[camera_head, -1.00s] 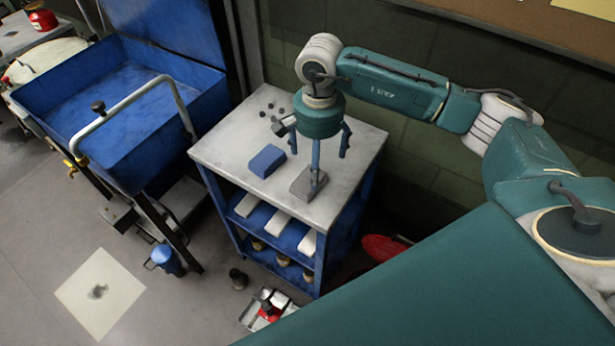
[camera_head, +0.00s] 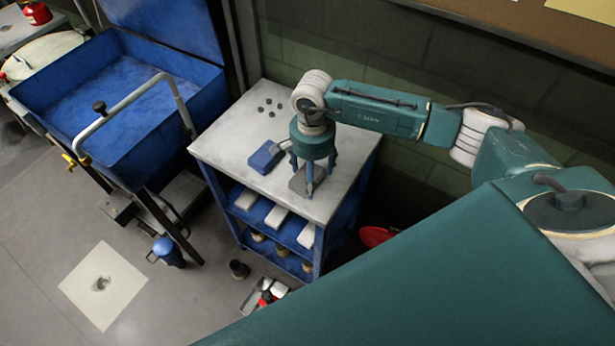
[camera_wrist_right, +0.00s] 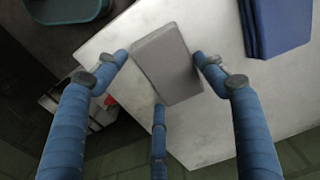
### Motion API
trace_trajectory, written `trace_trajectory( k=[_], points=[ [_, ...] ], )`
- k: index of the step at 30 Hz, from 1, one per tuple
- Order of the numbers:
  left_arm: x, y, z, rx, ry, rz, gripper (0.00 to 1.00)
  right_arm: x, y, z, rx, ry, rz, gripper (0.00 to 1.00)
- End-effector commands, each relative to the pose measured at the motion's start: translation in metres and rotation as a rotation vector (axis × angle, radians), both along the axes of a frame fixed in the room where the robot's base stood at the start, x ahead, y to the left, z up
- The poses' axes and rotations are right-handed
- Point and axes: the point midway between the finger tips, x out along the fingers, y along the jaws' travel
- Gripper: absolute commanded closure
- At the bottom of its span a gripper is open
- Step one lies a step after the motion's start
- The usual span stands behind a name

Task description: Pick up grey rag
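The grey rag (camera_head: 299,184) is a flat folded block on the top of a small workbench (camera_head: 222,140), near its front right. My right gripper (camera_head: 303,174) points down over the rag, its three blue fingers spread. In the right wrist view the grey rag (camera_wrist_right: 167,62) lies between the open fingers (camera_wrist_right: 160,72), with one finger close to each side and the third by its lower edge. I cannot tell whether any finger touches it. My left gripper is not in view.
A folded blue rag (camera_head: 265,158) lies just left of the grey rag; it also shows in the right wrist view (camera_wrist_right: 282,25). Several small dark parts (camera_head: 270,106) lie at the bench's back. A large blue bin (camera_head: 125,90) on a wheeled frame stands to the left.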

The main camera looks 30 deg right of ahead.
Motion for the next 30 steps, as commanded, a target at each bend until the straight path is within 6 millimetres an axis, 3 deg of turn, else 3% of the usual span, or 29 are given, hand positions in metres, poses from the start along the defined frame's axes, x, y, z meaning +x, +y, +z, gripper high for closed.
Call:
trace_trajectory(
  k=[17,23,30],
  points=[
    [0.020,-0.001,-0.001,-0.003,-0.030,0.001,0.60,0.001,0.000,0.008,0.000,-0.003,-0.002,0.48],
    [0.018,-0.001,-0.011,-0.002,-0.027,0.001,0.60,0.002,0.000,0.035,0.001,-0.006,0.001,0.48],
    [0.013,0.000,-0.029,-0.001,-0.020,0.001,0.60,0.003,0.000,0.095,0.001,-0.010,0.000,0.48]
  ],
)
